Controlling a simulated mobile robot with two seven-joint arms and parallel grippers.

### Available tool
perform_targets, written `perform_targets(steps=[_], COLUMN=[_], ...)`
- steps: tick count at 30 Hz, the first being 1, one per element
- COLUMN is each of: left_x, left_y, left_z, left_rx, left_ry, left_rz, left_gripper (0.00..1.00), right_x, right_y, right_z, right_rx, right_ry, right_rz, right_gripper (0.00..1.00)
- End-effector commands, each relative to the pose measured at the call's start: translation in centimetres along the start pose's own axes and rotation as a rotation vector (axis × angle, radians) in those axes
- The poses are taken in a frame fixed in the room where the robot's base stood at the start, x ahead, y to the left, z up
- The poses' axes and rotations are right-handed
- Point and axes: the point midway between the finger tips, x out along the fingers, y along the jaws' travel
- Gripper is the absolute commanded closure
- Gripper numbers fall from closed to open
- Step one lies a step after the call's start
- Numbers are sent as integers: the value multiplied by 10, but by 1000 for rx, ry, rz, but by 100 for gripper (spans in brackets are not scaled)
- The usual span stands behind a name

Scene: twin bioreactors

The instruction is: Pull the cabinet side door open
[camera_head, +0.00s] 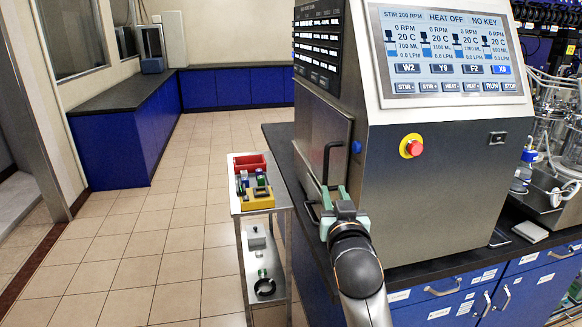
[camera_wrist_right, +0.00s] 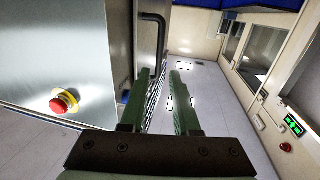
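The bioreactor cabinet (camera_head: 440,190) stands at the right of the head view, with its grey side door (camera_head: 312,125) on its left face. A dark bar handle (camera_head: 327,160) is on the door near its front edge. My right gripper (camera_head: 335,196) is at the handle's lower part. In the right wrist view, my right gripper (camera_wrist_right: 160,75) has its green fingers apart. The handle (camera_wrist_right: 161,35) reaches down toward the gap between the fingertips; I cannot tell whether they touch it. The door (camera_wrist_right: 146,40) looks closed or nearly so. My left gripper is not in view.
A steel cart (camera_head: 240,212) with a red bin (camera_head: 250,164) and a yellow rack (camera_head: 258,199) stands left of the cabinet. A red emergency button (camera_head: 412,146) is on the cabinet's front. The tiled floor (camera_head: 180,240) further left is clear.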

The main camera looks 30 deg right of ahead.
Motion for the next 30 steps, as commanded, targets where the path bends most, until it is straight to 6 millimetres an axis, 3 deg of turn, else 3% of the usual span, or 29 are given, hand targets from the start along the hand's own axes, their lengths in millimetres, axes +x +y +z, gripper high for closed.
perform_targets(steps=[5,21,30], left_x=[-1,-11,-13], left_y=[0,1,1], left_z=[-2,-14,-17], left_rx=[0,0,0], left_ry=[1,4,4], left_rz=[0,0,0], left_gripper=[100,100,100], right_x=[10,96,122], right_y=[2,3,3], right_z=[-6,-7,-6], right_rx=[6,4,5], right_ry=[7,6,7], right_rz=[9,8,8], right_gripper=[70,70,70])
